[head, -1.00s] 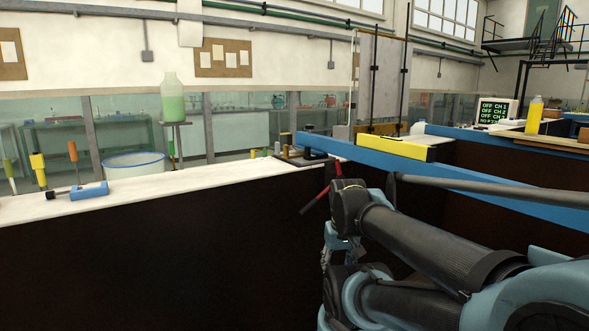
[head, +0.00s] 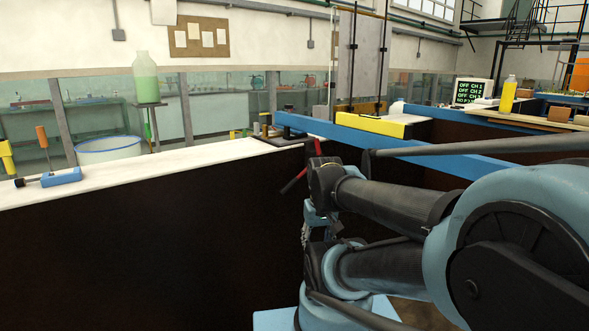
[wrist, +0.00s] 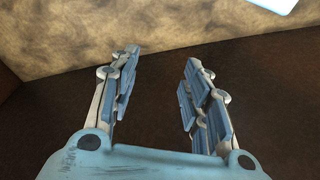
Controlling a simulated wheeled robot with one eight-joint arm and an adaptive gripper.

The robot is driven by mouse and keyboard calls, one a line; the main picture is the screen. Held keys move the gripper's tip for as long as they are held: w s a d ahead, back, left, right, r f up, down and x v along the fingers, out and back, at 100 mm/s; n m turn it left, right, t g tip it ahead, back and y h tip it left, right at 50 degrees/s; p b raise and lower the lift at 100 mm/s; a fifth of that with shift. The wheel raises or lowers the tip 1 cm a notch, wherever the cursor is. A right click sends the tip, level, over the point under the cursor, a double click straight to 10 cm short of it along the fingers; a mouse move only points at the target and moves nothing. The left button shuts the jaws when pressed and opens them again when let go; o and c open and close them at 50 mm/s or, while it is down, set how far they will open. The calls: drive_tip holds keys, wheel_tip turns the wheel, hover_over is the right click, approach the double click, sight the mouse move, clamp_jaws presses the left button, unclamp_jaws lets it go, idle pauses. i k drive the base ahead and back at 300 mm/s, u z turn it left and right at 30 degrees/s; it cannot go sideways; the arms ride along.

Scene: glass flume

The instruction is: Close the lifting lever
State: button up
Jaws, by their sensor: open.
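A lever with a red handle (head: 293,181) slants down in front of the dark bench side in the head view, close to the end of the long blue beam (head: 400,150). I take it for the lifting lever. My arm hides part of it. My gripper (wrist: 161,55) is open and empty in the wrist view, its two fingers well apart. Between and beyond them are only a dark brown panel and mottled tan floor; no lever shows there. In the head view my gripper hangs below the wrist, just right of and below the red handle, partly hidden by my arm.
The white-topped bench (head: 150,170) with its dark side (head: 150,250) runs along the left. On it lies a blue clamp (head: 60,178). A green bottle (head: 147,80) and a white tub (head: 108,150) stand behind. A yellow block (head: 370,124) lies by the beam.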

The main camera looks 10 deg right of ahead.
sight(293, 182)
drive_tip(key=z, duration=1.95)
drive_tip(key=k, duration=0.6)
drive_tip(key=u, duration=2.75)
